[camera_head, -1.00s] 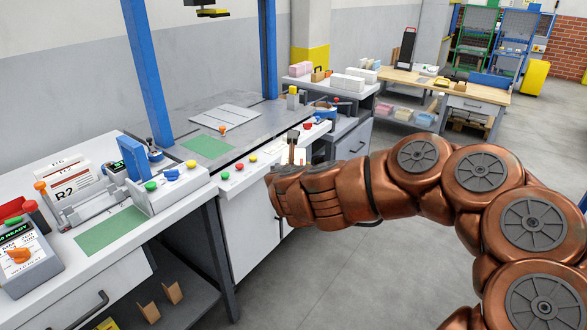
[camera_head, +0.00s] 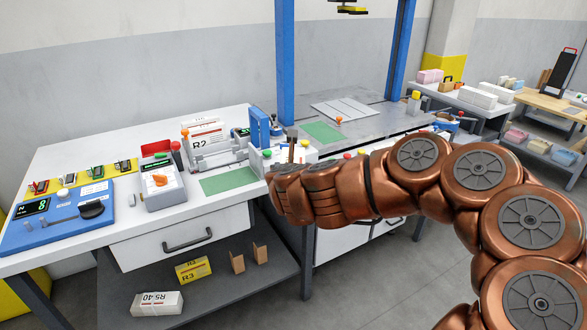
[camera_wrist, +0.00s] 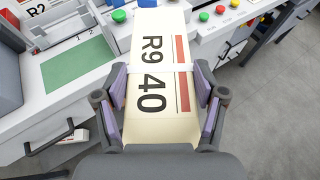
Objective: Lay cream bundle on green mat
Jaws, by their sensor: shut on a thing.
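A cream bundle (camera_wrist: 158,80) marked "R9 40", with a red stripe and a pale band, fills the middle of the wrist view. My gripper (camera_wrist: 165,85) is shut on it, one finger on each long side. A green mat (camera_wrist: 78,66) lies left of the bundle in the wrist view, apart from it. In the head view a green mat (camera_head: 228,181) lies on the white bench, left of my arm's end. A second green mat (camera_head: 322,132) lies farther back on the grey surface. The bundle and my fingers are hidden behind my arm in the head view.
A bundle marked R2 (camera_head: 204,131) stands in a rack behind the nearer mat. A grey device (camera_head: 162,188) stands left of that mat, and a blue scale (camera_head: 60,216) farther left. A blue post (camera_head: 286,60) rises behind. The nearer mat is bare.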

